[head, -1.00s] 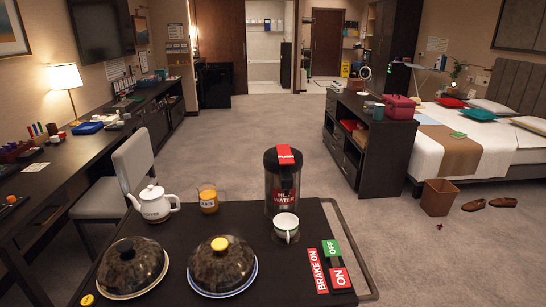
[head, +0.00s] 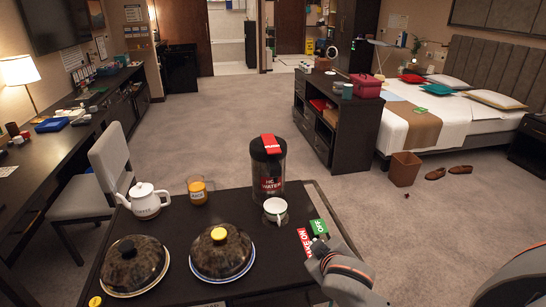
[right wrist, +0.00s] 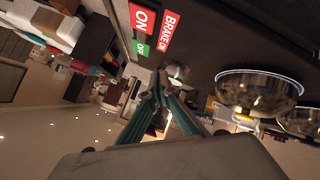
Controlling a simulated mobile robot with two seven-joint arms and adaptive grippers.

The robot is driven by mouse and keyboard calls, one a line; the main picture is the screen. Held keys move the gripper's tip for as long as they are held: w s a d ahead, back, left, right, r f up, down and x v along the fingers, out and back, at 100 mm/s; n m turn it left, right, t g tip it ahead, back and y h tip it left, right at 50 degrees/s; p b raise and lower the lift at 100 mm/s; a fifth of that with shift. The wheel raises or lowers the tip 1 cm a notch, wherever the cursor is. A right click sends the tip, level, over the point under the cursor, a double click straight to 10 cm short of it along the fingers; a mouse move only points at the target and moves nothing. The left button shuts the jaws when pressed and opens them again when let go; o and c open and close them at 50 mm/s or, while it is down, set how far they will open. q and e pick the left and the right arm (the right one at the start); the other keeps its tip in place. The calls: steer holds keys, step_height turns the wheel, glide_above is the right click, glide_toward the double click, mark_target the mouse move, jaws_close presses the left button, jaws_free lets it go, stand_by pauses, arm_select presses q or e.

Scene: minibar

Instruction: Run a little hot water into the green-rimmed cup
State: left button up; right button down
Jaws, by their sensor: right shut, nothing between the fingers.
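The white cup (head: 274,212) stands upright on the dark cart top (head: 163,228), its thin rim looking dark green. The clear-bodied hot water pot (head: 267,186) stands directly behind it, with a dark lid and a red push top (head: 271,143). No water can be made out inside the cup. My right gripper (head: 318,246) is over the cart's right side, by the red and green brake panel (head: 307,238), to the right of the cup and apart from it. In the right wrist view its green fingers (right wrist: 158,82) are together and empty. My left gripper is out of view.
Two domed plates (head: 222,253) (head: 134,265) fill the cart's front left. A white coffee pot (head: 147,200) and a glass of orange juice (head: 197,190) stand at the back left. A chair (head: 112,165) is left of the cart.

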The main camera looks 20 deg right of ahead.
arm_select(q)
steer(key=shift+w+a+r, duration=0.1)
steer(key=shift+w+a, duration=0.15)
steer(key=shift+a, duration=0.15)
arm_select(e)
steer(key=w+a+r+m+t, duration=0.1)
steer(key=w+r+m+t, duration=0.3)
steer(key=w+r, duration=1.5)
step_height(320, 180, up, 4)
steer(key=shift+w+a+f+m, duration=0.1)
steer(key=shift+w+a+m, duration=0.1)
steer(key=shift+m, duration=0.8)
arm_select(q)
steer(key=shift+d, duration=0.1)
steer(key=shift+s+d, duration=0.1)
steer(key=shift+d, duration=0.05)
